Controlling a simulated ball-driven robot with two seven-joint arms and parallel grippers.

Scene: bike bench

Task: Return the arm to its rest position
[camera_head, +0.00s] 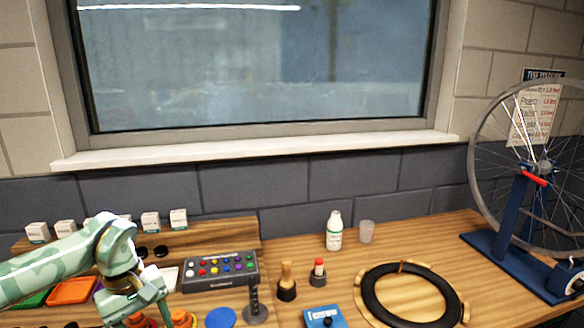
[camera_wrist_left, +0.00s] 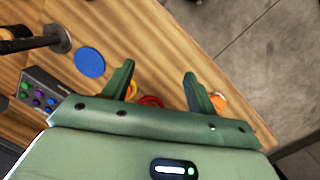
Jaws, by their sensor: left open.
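My left arm (camera_head: 70,262), pale green with patches, reaches in from the left over the bench in the head view. Its gripper points down at the lower left, partly cut off by the frame's bottom edge. In the left wrist view my left gripper (camera_wrist_left: 160,82) has its two green fingers well apart with nothing held between them. A red ring-shaped thing (camera_wrist_left: 150,101) and an orange thing (camera_wrist_left: 218,102) lie beyond the fingers, partly hidden by them. My right gripper is in neither view.
A button box (camera_head: 220,270), a dark stand (camera_head: 255,309) and a blue disc (camera_head: 220,318) are right of the gripper. An orange tray (camera_head: 72,291) lies under the arm. A white bottle (camera_head: 335,232), a tyre ring (camera_head: 412,322) and a wheel stand (camera_head: 512,232) are farther right.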

